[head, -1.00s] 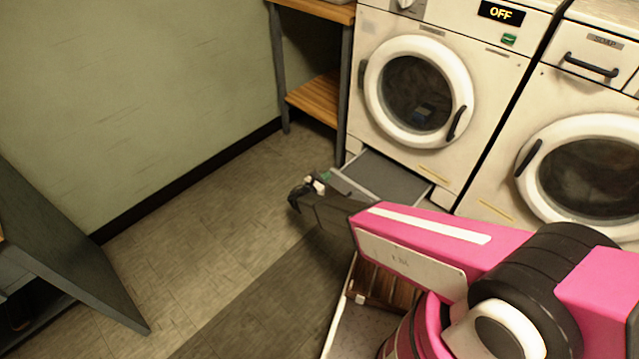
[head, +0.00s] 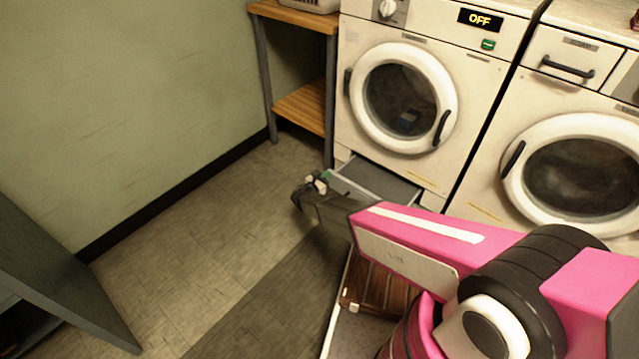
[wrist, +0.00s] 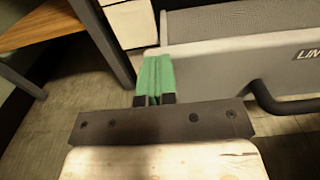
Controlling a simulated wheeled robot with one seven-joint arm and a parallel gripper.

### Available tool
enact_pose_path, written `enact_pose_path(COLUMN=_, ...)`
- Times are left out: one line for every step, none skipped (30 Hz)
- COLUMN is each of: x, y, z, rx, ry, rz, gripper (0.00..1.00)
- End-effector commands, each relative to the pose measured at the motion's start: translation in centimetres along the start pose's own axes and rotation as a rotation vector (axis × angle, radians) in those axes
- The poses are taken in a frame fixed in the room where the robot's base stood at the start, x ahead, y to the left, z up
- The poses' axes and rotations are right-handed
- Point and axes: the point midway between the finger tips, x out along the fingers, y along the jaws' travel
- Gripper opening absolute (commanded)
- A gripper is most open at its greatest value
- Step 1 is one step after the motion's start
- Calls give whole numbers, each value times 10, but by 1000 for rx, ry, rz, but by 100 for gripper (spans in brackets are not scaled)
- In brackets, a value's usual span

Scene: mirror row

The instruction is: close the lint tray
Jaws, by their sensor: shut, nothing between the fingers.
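The lint tray (head: 380,182) is a grey drawer pulled out below the left machine's round door in the head view. In the wrist view its light front panel (wrist: 218,68) with part of a label and a dark bar handle (wrist: 285,103) lies just ahead and to the right. My gripper (wrist: 155,78) has green fingertips that are shut and empty. The fingertips are at the left end of the tray's front panel; I cannot tell if they touch it. In the head view my gripper (head: 318,183) is at the tray's front left, and my arm hides part of the tray.
The left machine (head: 460,85) shows OFF, its round door shut. A second machine (head: 585,110) stands to the right. A wooden shelf unit (head: 300,105) stands left of the tray, its leg close by. Open floor (head: 200,250) lies to the left; a dark table (head: 60,280) is at far left.

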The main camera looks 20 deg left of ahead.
Motion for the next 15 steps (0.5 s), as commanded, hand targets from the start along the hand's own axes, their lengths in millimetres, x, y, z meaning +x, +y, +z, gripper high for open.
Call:
enact_pose_path(x=17, y=1, z=-1, rx=1, ry=-1, rz=-5, gripper=0)
enact_pose_path(x=26, y=1, z=-1, rx=1, ry=-1, rz=-4, gripper=0)
enact_pose_path(x=38, y=1, z=-1, rx=1, ry=-1, rz=-4, gripper=0)
enact_pose_path(x=46, y=1, z=-1, rx=1, ry=-2, rz=-4, gripper=0)
enact_pose_path(x=55, y=1, z=-1, rx=1, ry=-1, rz=-4, gripper=0)
enact_pose_path(x=66, y=1, z=-1, rx=1, ry=-1, rz=-3, gripper=0)
enact_pose_path(x=74, y=1, z=-1, rx=0, ry=-1, rz=-3, gripper=0)
enact_pose_path(x=81, y=1, z=-1, rx=0, ry=-2, rz=-3, gripper=0)
enact_pose_path(x=91, y=1, z=-1, rx=0, ry=-1, rz=-3, gripper=0)
enact_pose_path(x=98, y=1, z=-1, rx=1, ry=0, rz=-2, gripper=0)
enact_pose_path(x=104, y=1, z=-1, rx=1, ry=-1, rz=-2, gripper=0)
enact_pose_path(x=112, y=1, z=-1, rx=0, ry=-1, rz=-2, gripper=0)
enact_pose_path(x=117, y=1, z=-1, rx=0, ry=-2, rz=-2, gripper=0)
enact_pose_path(x=122, y=1, z=-1, rx=0, ry=-1, rz=-1, gripper=0)
enact_pose_path(x=128, y=2, z=0, rx=1, ry=-1, rz=0, gripper=0)
